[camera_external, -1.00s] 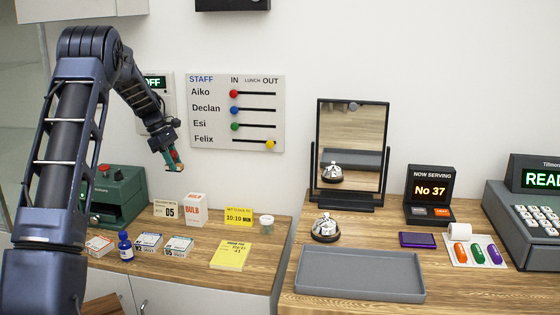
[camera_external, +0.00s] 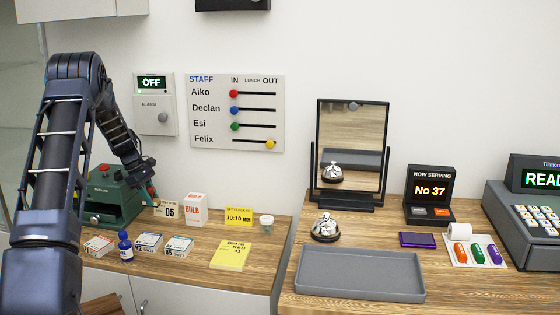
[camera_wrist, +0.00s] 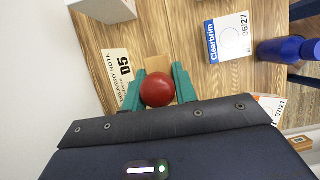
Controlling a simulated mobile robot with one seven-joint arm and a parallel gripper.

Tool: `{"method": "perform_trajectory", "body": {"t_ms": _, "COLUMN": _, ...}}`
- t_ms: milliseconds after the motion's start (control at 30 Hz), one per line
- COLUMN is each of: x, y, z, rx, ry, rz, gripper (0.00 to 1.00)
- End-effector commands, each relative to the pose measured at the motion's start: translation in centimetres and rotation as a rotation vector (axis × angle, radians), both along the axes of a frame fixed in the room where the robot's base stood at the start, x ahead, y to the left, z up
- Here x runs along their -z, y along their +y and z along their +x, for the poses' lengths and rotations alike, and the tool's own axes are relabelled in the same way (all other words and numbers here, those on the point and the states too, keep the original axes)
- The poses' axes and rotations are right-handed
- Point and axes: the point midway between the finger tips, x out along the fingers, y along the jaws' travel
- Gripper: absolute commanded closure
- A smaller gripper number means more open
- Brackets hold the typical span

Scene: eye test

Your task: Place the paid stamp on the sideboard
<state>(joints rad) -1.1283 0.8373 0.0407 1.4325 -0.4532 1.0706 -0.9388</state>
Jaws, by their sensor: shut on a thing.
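A round red knob (camera_wrist: 157,89), seemingly the handle of the paid stamp, sits between the teal fingers of my gripper (camera_wrist: 158,91) in the wrist view. My gripper is shut on it. A pale tan part shows around the knob; the stamp's lower part and its lettering are hidden. In the external view my gripper (camera_external: 152,196) is low over the back left of the wood-topped sideboard (camera_external: 200,262), just right of the green machine. I cannot tell whether the stamp touches the top.
Near my gripper are a delivery note (camera_wrist: 118,76), a Clearbrim box (camera_wrist: 229,38), a blue bottle (camera_external: 125,246), a bulb box (camera_external: 195,210) and the green machine (camera_external: 113,200). A yellow pad (camera_external: 231,255) lies further right. Bare wood shows along the sideboard's front.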

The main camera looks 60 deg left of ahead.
Motion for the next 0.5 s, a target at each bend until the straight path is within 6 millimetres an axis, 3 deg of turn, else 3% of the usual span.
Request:
{"method": "perform_trajectory", "body": {"t_ms": 33, "x": 1.2, "y": 0.0, "z": -0.1, "rx": -0.001, "ry": 0.001, "rz": -0.003, "gripper": 0.94}}
{"method": "perform_trajectory", "body": {"t_ms": 200, "x": 3.5, "y": 0.1, "z": -0.1, "rx": -0.002, "ry": 0.001, "rz": -0.001, "gripper": 0.94}}
{"method": "perform_trajectory", "body": {"t_ms": 500, "x": 5.4, "y": 0.0, "z": 0.0, "rx": -0.002, "ry": 0.001, "rz": -0.001, "gripper": 0.94}}
